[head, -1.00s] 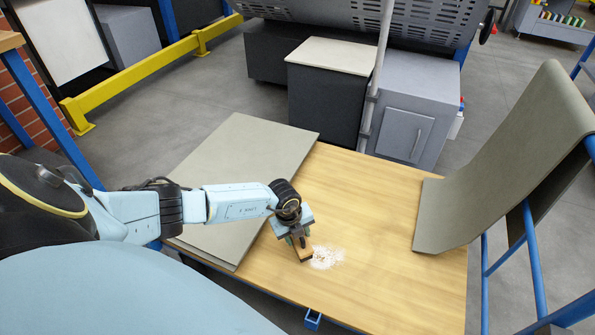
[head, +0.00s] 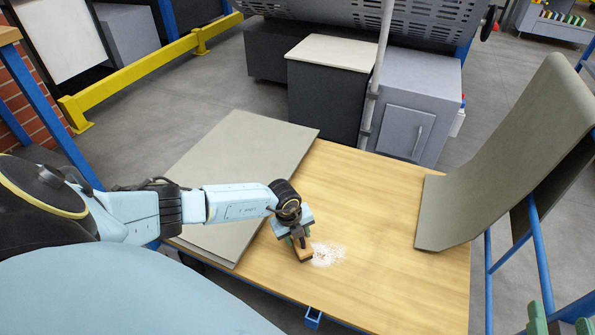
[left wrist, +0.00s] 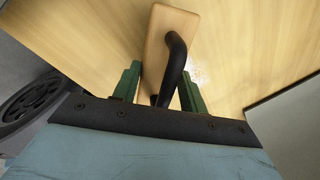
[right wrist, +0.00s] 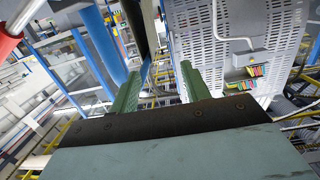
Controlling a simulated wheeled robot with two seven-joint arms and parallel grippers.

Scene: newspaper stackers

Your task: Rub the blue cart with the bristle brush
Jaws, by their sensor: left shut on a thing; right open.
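The blue cart has a wooden top (head: 400,280) and blue metal parts below its edge. A patch of white powder (head: 328,255) lies on the wood near the front edge. My left gripper (head: 296,237) is shut on the black handle of the bristle brush (head: 304,254). The brush's wooden block is at the left edge of the powder; the bristles are hidden, so contact with the top is unclear. The left wrist view shows the brush (left wrist: 158,45) between the green fingers. My right gripper (right wrist: 160,88) is open and empty, with its fingertips at the head view's lower right corner.
A grey sheet (head: 240,150) lies on the cart's left part. A curved grey sheet (head: 510,165) rises at the right beside blue rails (head: 540,255). Grey cabinets (head: 410,110) stand behind the cart. A yellow barrier (head: 140,70) is at the back left.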

